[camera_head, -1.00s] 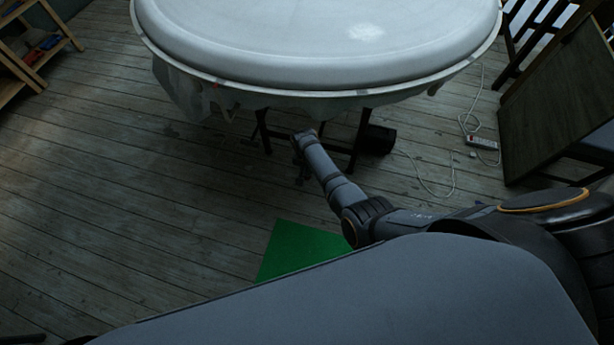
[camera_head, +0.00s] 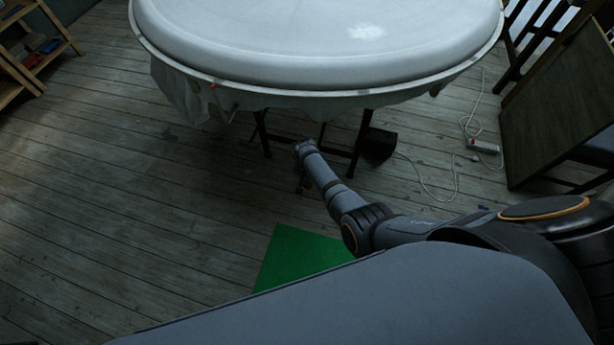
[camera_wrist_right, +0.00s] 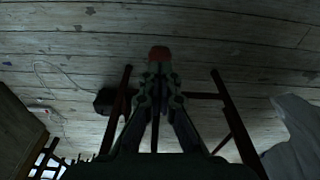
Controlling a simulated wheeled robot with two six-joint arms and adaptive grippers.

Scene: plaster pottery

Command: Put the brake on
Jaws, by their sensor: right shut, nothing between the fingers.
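A large round white plaster tabletop (camera_head: 320,45) stands on dark legs (camera_head: 361,140). In the right wrist view my right gripper (camera_wrist_right: 160,72) is shut, with nothing held. A small dull red block (camera_wrist_right: 160,54) shows just past its fingertips. It may be the brake's end, but I cannot tell whether the fingers touch it. Dark stand bars (camera_wrist_right: 236,125) lie on both sides of the gripper. My left gripper is not in view.
A black box (camera_head: 379,145) sits by the right leg. A white cable and power strip (camera_head: 483,146) lie on the wooden floor at right, near a dark panel (camera_head: 560,105). A green mat (camera_head: 300,258) lies nearer me.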

